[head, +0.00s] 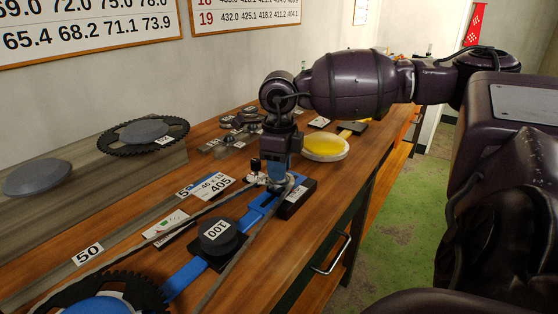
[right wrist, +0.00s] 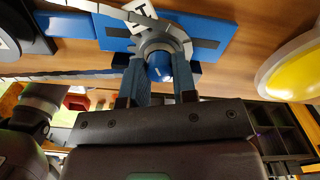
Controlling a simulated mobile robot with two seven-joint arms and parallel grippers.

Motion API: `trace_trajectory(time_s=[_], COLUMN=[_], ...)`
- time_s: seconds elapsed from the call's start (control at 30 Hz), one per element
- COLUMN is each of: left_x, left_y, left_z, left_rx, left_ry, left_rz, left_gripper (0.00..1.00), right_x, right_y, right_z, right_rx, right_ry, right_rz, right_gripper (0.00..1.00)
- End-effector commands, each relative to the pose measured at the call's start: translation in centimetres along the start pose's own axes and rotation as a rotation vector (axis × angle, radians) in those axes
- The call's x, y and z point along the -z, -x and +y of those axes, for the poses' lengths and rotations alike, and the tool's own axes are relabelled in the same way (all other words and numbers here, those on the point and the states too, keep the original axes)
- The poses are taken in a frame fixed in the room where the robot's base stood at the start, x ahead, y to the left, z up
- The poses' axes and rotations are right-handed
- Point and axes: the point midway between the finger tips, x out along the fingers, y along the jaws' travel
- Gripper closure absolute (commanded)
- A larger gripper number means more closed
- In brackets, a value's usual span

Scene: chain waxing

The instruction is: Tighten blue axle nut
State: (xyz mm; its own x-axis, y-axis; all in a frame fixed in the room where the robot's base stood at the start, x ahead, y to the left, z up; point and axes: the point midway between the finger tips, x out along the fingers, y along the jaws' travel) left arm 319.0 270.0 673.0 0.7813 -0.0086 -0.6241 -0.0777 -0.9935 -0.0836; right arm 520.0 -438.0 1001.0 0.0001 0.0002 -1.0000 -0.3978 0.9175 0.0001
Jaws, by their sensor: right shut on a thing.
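My right gripper (head: 278,176) points down over the far end of a blue bar (head: 258,212) on the bench. In the right wrist view, its two fingers stand either side of the round blue axle nut (right wrist: 159,67) and are shut on it. In the head view the nut is mostly hidden by the gripper. A chain (head: 235,262) runs from this end toward a large black chainring (head: 135,287) at the near left. My left gripper is not in view.
A black disc marked 100 (head: 220,235) sits on the blue bar. A yellow-topped round dish (head: 326,147) stands beyond my right gripper. Cards (head: 213,187), small metal parts (head: 238,122) and a second chainring (head: 143,135) lie to the left.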

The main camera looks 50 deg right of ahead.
Motion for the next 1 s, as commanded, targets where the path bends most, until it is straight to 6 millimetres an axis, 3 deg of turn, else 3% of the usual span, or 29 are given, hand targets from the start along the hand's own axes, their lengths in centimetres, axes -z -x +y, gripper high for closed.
trace_trajectory(time_s=[0.5,1.0], left_x=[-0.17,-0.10], left_y=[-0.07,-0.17], left_z=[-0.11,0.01], left_rx=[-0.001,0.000], left_ry=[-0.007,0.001], left_rz=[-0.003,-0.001], left_gripper=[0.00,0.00], right_x=[-0.01,-0.02], right_y=[0.02,0.06], right_z=[0.01,0.02], right_rx=[0.000,0.000], right_ry=[-0.459,-0.675], right_rz=[0.000,-0.001], right_gripper=[0.98,0.98])
